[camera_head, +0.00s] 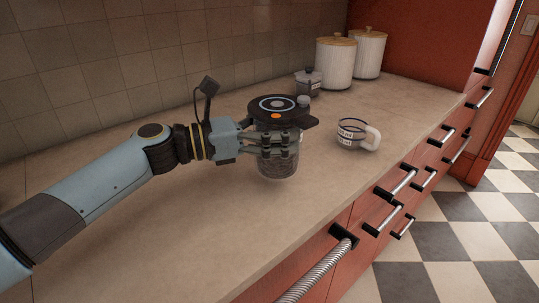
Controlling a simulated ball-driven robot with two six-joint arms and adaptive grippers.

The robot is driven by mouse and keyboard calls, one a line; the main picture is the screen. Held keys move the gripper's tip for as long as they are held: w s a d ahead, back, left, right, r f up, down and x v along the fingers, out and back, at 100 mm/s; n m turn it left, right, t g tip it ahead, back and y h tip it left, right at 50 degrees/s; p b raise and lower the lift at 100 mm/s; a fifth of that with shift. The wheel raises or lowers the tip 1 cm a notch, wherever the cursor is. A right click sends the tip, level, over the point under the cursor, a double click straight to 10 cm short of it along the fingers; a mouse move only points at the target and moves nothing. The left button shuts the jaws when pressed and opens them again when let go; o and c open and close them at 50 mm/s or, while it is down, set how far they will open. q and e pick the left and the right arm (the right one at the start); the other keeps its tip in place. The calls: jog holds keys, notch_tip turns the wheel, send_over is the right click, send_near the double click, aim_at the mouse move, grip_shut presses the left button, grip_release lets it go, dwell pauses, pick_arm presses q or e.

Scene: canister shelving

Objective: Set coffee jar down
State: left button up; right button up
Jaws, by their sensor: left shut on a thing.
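The coffee jar (277,173) is a clear, dark-tinted jar under a black round lid with a grey ring and an orange mark. My left gripper (285,146) comes in from the left and is shut around the jar's side, its fingers covering the middle of it. The jar looks upright over the beige counter (190,240). I cannot tell whether its base touches the counter. My right gripper is not in view.
A white mug (350,134) with dark lettering stands to the right of the jar. A small grey lidded pot (309,84) and two white ribbed canisters (335,66) (369,55) stand behind. Free counter lies in front. Red drawers with handles (402,181) run along the front edge.

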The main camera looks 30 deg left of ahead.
pick_arm(q)
jog(key=shift+s+a+f, duration=0.4)
jog(key=shift+a, duration=0.3)
jog(key=shift+f, duration=0.25)
notch_tip(320, 180, down, 4)
jog(key=shift+r, duration=0.25)
jog(key=shift+f+b, duration=0.15)
jog(key=shift+b, duration=0.2)
jog(key=o, duration=1.6)
jog(key=shift+c, duration=0.2)
